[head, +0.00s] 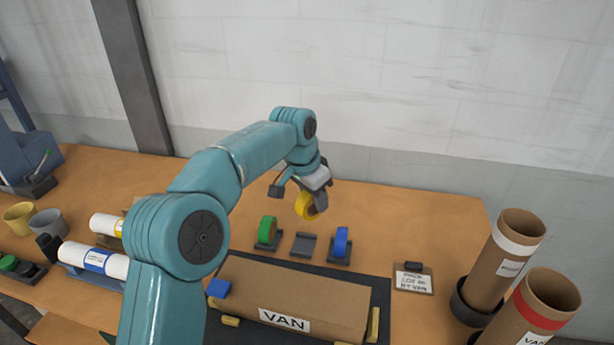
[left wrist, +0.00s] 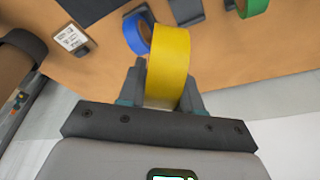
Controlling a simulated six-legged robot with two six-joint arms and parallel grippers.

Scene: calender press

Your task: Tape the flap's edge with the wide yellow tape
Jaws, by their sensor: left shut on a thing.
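My left gripper (head: 314,190) is shut on the wide yellow tape (head: 306,206), a roll held above the back of the table. In the left wrist view the yellow tape (left wrist: 168,62) stands between the two fingers of the left gripper (left wrist: 168,88). The long brown box (head: 300,289) labelled VAN lies on a dark mat (head: 379,300) at the front. The flap's edge cannot be made out clearly. My right gripper is not in view.
Behind the box stand a green roll (head: 267,230) and a blue roll (head: 341,241) on holders, with an empty holder (head: 303,244) between them. A clipboard (head: 413,279) and upright cardboard tubes (head: 508,250) are at the right. White rolls (head: 95,260) and mugs lie left.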

